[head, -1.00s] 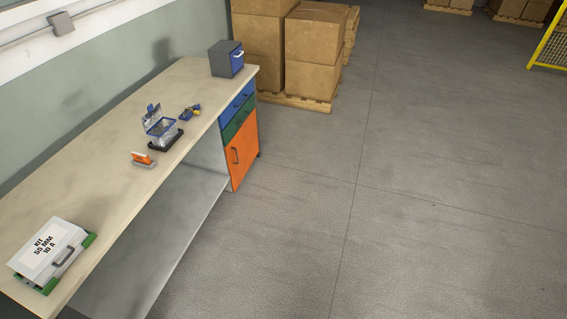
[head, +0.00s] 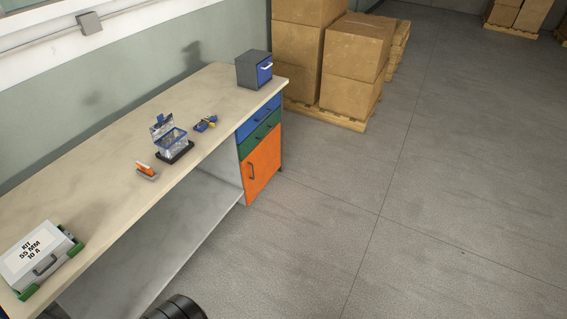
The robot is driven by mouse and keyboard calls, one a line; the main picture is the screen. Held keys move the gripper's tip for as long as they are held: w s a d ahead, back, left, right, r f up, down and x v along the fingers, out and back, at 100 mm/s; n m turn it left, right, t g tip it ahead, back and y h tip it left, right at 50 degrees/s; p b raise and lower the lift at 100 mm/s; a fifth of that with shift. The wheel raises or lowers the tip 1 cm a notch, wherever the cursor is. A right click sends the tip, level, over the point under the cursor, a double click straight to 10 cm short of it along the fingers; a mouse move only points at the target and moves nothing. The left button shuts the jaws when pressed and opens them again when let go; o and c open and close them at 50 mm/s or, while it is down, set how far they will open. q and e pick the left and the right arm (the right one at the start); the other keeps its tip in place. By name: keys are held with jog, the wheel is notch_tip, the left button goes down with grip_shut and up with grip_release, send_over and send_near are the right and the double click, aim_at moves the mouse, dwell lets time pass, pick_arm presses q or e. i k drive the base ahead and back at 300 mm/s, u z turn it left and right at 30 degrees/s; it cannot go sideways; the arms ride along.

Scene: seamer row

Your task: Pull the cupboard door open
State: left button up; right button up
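The orange cupboard door (head: 264,165) is at the far end of the workbench, below a green drawer (head: 259,133) and a blue drawer (head: 258,113). The door looks shut. Its dark upright handle (head: 251,171) is near the door's left edge. Neither of my grippers is in view. A dark rounded part, likely of my own arm, shows at the bottom edge, well apart from the door.
The bench top (head: 110,150) holds a labelled kit case (head: 38,255), a clear blue-edged box (head: 171,142), an orange item (head: 146,170) and a small grey cabinet (head: 246,72). Cartons on a pallet (head: 340,117) stand behind the bench. The floor (head: 330,220) at right is clear.

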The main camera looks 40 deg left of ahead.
aim_at(258, 168)
jog(key=u, duration=0.05)
jog(key=i, duration=1.75)
jog(key=u, duration=1.05)
jog(key=i, duration=0.9)
jog(key=u, duration=1.45)
jog(key=i, duration=0.45)
jog(key=u, duration=0.3)
